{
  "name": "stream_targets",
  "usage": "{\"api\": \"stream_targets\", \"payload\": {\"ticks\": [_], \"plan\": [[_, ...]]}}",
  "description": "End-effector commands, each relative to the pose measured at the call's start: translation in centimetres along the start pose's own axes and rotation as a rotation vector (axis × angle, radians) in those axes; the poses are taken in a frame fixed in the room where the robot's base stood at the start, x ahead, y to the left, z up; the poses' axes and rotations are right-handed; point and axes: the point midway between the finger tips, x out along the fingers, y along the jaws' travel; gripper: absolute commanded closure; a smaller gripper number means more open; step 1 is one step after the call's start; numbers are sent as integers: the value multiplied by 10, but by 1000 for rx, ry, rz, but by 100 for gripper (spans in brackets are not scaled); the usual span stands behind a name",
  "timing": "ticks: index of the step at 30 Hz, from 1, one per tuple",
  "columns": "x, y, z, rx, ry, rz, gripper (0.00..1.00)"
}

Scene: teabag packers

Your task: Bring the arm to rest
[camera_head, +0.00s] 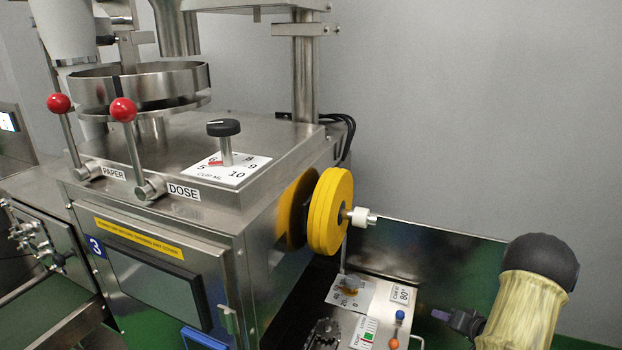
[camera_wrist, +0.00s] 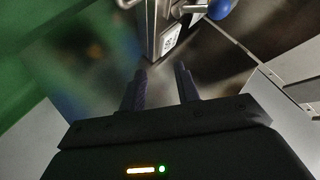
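My gripper (camera_wrist: 161,74) shows in the wrist view with its two dark fingers apart and nothing between them. In the wrist view the fingers point toward a metal machine part with a small label (camera_wrist: 169,42) and a blue knob (camera_wrist: 220,8); I cannot tell the gap to them. In the head view part of my arm (camera_head: 527,305) stands at the lower right, beside the packing machine (camera_head: 150,240). A dark end piece (camera_head: 462,321) juts left from it toward the small levers.
Yellow wheels (camera_head: 330,212) stick out from the machine's right side. Below are a dial plate (camera_head: 350,292), a blue-tipped lever (camera_head: 400,315) and an orange knob (camera_head: 394,343). Red-balled levers (camera_head: 123,110) and a black knob (camera_head: 223,128) stand on top. A dark panel (camera_head: 430,262) rises behind.

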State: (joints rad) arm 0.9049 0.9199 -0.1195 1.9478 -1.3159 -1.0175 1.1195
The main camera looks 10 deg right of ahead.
Motion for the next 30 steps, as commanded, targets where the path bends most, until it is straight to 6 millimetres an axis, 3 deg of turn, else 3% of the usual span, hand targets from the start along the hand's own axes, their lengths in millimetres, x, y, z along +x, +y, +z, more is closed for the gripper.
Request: {"api": "stream_targets", "payload": {"ticks": [1, 5, 11, 17, 21, 30], "plan": [[7, -23, -10, -57, 4, 41, 68], [17, -69, -21, -180, 0, 167, 68], [12, -143, -10, -325, -66, 329, 68], [-15, -213, 35, -431, -207, 433, 68], [-45, -255, 82, -489, -344, 461, 68], [-108, -307, 169, -568, -601, 429, 68]]}}
